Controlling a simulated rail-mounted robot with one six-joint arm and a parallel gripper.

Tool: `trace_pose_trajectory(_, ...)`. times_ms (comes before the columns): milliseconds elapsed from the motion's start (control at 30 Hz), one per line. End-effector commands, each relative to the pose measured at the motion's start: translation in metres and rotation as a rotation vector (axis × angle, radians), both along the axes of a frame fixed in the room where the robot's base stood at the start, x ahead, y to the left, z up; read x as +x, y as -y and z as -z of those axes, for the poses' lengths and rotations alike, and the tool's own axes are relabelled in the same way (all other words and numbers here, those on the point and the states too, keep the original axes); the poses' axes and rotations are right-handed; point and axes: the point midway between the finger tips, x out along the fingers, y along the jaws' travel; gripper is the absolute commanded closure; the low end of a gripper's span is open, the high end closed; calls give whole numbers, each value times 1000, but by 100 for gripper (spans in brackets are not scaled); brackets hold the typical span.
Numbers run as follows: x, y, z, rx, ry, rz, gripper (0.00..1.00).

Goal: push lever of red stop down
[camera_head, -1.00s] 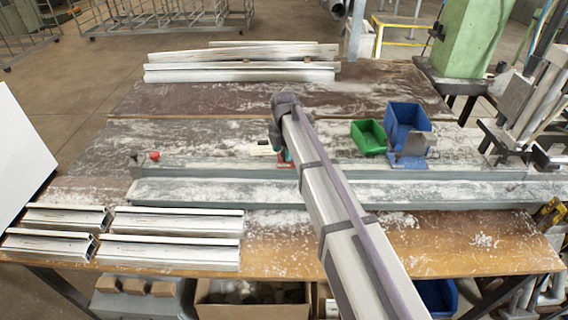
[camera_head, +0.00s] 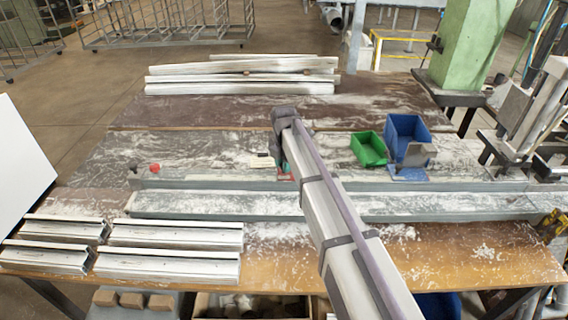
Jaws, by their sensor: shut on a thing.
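A small red part (camera_head: 284,177), likely the red stop, shows at the long metal rail (camera_head: 230,184), mostly hidden behind my arm. My gripper (camera_head: 281,166) points down at this red part, and the wrist covers most of it. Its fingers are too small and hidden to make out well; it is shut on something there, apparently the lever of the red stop. The lever's angle cannot be seen. A red knob (camera_head: 154,168) sits at the left end of the rail, well away from my gripper.
A green bin (camera_head: 368,149) and a blue bin (camera_head: 407,132) stand right of my gripper. Short profiles (camera_head: 170,266) lie at the front left, long ones (camera_head: 240,87) at the back. A clamp machine (camera_head: 522,125) stands at the right. The bench middle left is mostly clear.

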Motion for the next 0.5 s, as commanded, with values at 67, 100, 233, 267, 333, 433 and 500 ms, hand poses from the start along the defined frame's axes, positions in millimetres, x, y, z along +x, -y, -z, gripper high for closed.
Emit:
trace_pose_trajectory(67, 0, -1, 0, 0, 0, 0, 100)
trace_pose_trajectory(100, 0, -4, 0, 0, 0, -1, 100)
trace_pose_trajectory(233, 1, -16, 0, 0, 0, -2, 100)
trace_pose_trajectory(267, 1, -17, 0, 0, 0, -2, 100)
trace_pose_trajectory(333, 1, -16, 0, 0, 0, -1, 100)
trace_pose_trajectory(433, 1, -16, 0, 0, 0, -1, 100)
trace_pose_trajectory(500, 1, -16, 0, 0, 0, -1, 68)
